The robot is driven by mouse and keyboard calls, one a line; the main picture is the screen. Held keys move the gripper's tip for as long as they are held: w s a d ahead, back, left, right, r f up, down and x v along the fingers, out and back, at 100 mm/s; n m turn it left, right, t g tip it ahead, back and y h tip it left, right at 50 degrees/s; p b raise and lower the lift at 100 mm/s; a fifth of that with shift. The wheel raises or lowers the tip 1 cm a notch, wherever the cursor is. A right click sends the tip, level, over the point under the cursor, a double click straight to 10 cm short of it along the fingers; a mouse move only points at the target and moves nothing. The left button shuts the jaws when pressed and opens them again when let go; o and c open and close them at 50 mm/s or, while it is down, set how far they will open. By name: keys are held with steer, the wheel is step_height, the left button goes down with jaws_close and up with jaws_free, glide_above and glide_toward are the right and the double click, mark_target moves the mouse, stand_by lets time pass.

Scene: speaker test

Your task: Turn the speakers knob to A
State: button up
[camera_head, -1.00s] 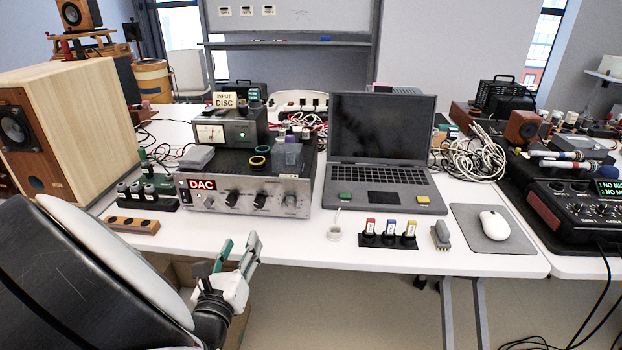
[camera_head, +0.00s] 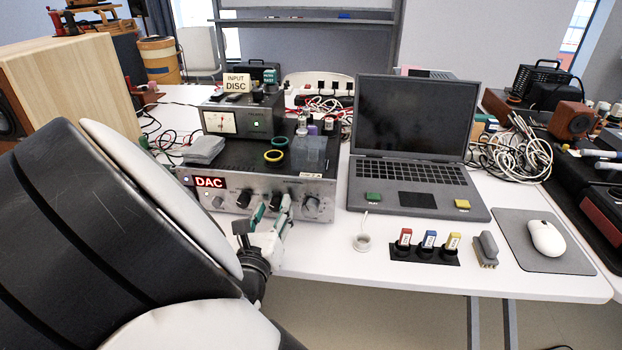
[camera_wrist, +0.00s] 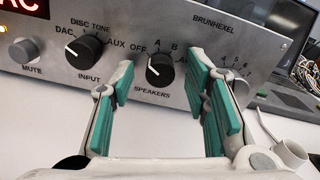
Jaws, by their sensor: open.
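The black speakers knob (camera_wrist: 160,69) is on the silver front panel of the amplifier (camera_head: 325,195), with OFF, A and B printed around its top. Its white mark appears to lie on the left, toward OFF. My gripper (camera_wrist: 163,88) is open and empty, with green-padded fingers on either side of the knob's position. The fingertips are near the panel; I cannot tell whether they reach around the knob. In the head view my gripper (camera_head: 271,213) is in front of the panel and partly hides this knob.
The input knob (camera_wrist: 84,52) is just left of my left finger, and the mute button (camera_wrist: 24,49) is further left. Another knob (camera_head: 312,206) is to the right. A laptop (camera_head: 415,140) stands right of the amplifier.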

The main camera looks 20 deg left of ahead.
steer(key=shift+c, duration=0.4)
jaws_close()
steer(key=shift+m, duration=0.3)
steer(key=m+b, duration=0.2)
steer(key=m, duration=0.1)
steer(key=shift+f+m+b, duration=0.15)
steer(key=shift+m+b, duration=1.8)
steer(key=shift+m, duration=0.15)
steer(key=shift+o, duration=0.4)
jaws_free()
steer(key=shift+d, duration=0.1)
